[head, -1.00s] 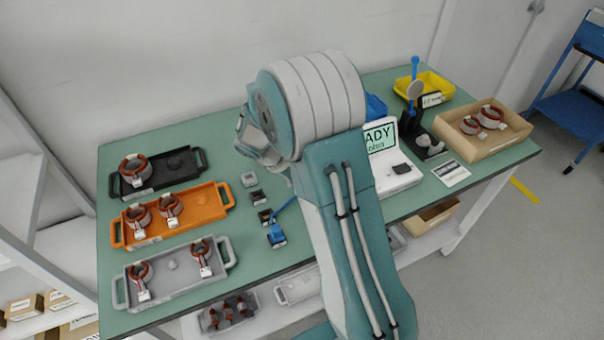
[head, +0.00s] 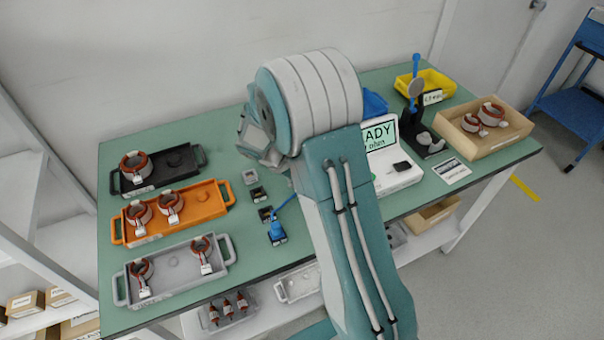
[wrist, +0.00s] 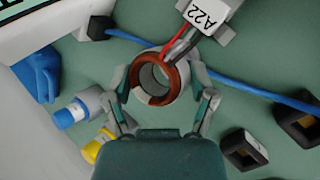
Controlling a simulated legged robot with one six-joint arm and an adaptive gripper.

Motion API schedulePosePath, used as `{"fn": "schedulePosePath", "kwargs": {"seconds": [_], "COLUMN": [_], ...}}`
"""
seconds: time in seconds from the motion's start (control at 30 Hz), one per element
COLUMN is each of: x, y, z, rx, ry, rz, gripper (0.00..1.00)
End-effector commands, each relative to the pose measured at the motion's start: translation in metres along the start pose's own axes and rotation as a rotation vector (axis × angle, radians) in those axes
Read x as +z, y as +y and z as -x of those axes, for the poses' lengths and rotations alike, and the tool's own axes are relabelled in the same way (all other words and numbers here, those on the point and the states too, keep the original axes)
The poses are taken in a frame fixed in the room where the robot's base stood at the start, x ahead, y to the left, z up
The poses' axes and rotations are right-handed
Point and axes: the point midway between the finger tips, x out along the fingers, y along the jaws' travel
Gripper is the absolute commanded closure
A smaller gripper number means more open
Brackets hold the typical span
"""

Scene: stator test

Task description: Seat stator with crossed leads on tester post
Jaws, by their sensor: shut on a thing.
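In the wrist view my gripper (wrist: 162,86) is shut on a stator (wrist: 183,76), a grey ring with copper-brown winding, one finger on each side. Its red and dark leads run up to a grey piece with a white A22 tag (wrist: 208,14). I cannot tell whether these leads cross. In the head view the white tester (head: 396,178) with a green READY screen stands right of my arm. My arm hides the held stator there. I cannot make out the tester post.
Stators with tags sit in a black tray (head: 183,160), an orange tray (head: 205,207) and a grey tray (head: 185,277) at left. A blue cable (wrist: 265,94) and dark square blocks (wrist: 298,125) lie below my gripper.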

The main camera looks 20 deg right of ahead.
Motion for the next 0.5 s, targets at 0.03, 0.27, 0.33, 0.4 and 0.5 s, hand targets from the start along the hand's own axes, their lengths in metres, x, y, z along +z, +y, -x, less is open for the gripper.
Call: {"fn": "schedulePosePath", "kwargs": {"seconds": [0.03, 0.27, 0.33, 0.4, 0.5], "x": [-0.0006, -0.0030, -0.0036, -0.0038, -0.0038], "y": [-0.0008, -0.0040, -0.0048, -0.0050, -0.0050], "z": [-0.0010, -0.0049, -0.0058, -0.0061, -0.0060], "rx": [0.000, 0.000, 0.000, 0.000, 0.000], "ry": [0.000, 0.000, 0.000, 0.000, 0.001], "rz": [0.001, 0.001, 0.000, 0.000, 0.000], "gripper": [0.85, 0.85, 0.85, 0.85, 0.85]}}
